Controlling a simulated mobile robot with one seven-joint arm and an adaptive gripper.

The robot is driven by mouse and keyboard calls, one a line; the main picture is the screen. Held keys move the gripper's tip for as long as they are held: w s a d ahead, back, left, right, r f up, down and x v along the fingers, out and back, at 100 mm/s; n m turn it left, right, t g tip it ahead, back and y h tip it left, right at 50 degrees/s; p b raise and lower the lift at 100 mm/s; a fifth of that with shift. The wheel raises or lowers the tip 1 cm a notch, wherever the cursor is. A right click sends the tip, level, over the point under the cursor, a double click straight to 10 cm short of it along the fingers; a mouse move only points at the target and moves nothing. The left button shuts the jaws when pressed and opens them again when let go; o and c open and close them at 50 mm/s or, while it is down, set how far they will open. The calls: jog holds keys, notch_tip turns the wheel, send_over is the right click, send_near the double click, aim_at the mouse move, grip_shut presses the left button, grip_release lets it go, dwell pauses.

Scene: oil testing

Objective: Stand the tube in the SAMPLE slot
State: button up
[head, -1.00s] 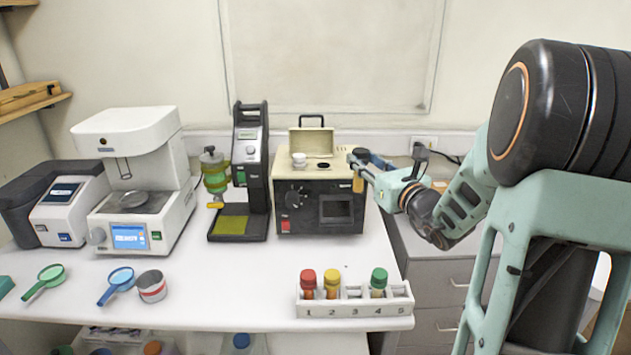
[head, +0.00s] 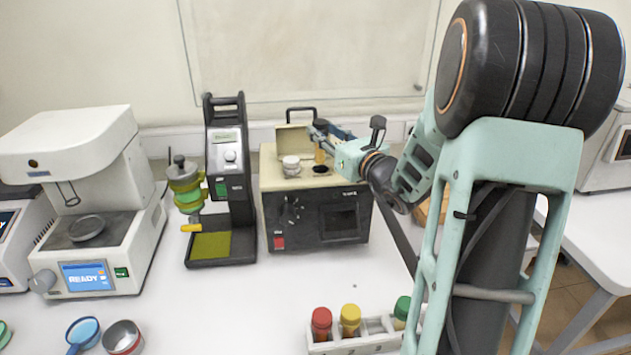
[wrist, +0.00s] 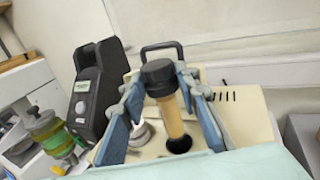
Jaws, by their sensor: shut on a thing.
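The tube has a black cap and amber contents; it shows in the head view (head: 320,153) and the wrist view (wrist: 172,118). My gripper (head: 321,137) is shut on the tube near its cap; in the wrist view the blue fingers (wrist: 160,82) flank it. The tube is roughly upright above the beige top of a black tester (head: 345,220). A round dark hole (head: 321,169) in that top lies just below the tube; it also shows in the wrist view (wrist: 179,146). No SAMPLE label is readable. Whether the tube's tip has entered the hole, I cannot tell.
A white cup (head: 291,165) sits on the tester's top, left of the hole. The raised lid (head: 292,139) stands behind. A tall black device (head: 228,170) is at the left. A tube rack (head: 372,329) with red, yellow and green capped tubes is in front.

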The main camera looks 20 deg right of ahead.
jog(key=shift+f+p, duration=0.3)
jog(key=shift+f, duration=4.3)
jog(key=shift+f, duration=0.2)
jog(key=o, duration=1.1)
jog(key=shift+s, duration=0.1)
jog(key=shift+o, duration=0.2)
jog(key=shift+r, duration=0.1)
